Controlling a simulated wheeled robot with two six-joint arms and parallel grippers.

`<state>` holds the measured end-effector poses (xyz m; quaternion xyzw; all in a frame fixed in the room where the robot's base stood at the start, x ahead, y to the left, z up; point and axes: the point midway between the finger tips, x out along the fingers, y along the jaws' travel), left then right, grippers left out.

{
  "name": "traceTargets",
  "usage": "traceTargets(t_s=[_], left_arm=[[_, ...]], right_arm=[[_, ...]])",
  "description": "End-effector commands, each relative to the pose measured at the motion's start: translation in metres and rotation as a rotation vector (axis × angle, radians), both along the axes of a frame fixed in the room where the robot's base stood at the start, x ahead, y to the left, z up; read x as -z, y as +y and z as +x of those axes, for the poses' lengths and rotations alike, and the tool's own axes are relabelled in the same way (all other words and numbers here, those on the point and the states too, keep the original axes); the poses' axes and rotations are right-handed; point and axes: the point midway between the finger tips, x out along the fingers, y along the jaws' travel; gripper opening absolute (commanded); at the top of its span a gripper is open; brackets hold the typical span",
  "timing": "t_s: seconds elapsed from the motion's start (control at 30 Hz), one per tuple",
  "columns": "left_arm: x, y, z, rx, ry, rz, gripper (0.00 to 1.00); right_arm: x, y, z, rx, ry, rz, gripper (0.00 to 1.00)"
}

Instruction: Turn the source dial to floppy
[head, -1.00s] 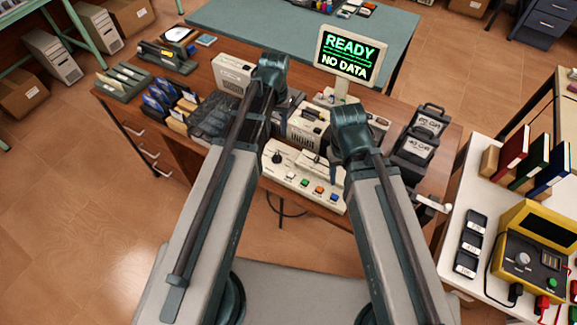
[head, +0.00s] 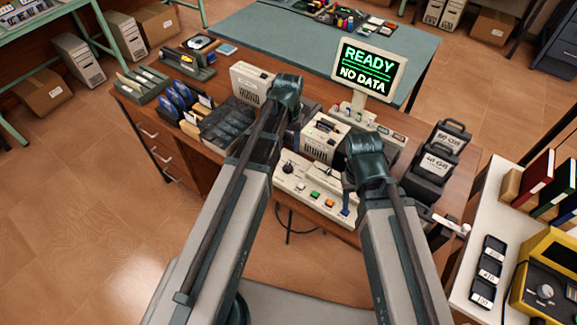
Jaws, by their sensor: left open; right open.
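The source dial looks to be the black knob (head: 288,168) at the left end of a cream control panel (head: 296,182) at the desk's front edge. Its markings are too small to read. Several coloured buttons sit to its right on the panel. My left arm passes just left of the dial, and its teal joint stands above and behind the panel. No contact with the dial shows.
A monitor (head: 368,70) reads READY, NO DATA. Cream drive units (head: 322,140) stand behind the panel. Black cartridges (head: 440,150) stand at the desk's right. Trays of disks (head: 185,105) are at left. A white table (head: 480,210) with a yellow device (head: 550,275) is at right.

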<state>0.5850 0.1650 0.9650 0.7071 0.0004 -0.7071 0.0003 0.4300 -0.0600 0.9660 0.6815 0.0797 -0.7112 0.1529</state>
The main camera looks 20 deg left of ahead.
Motion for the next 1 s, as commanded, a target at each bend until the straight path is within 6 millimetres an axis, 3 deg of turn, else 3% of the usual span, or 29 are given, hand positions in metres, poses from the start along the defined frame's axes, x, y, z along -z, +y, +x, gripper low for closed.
traceTargets(t_s=[0.03,0.5,0.7,0.97,1.0], left_arm=[[0.016,0.000,0.000,0.000,0.000,0.000,0.49],[0.080,0.000,0.000,0.000,0.000,0.000,0.49],[0.090,0.000,0.000,0.000,0.000,0.000,0.49],[0.089,0.000,0.000,0.000,0.000,0.000,0.49],[0.089,0.000,0.000,0.000,0.000,0.000,0.45]], right_arm=[[0.016,0.000,0.000,0.000,0.000,0.000,0.50],[0.080,0.000,0.000,0.000,0.000,0.000,0.50],[0.090,0.000,0.000,0.000,0.000,0.000,0.50],[0.089,0.000,0.000,0.000,0.000,0.000,0.50],[0.089,0.000,0.000,0.000,0.000,0.000,0.50]])
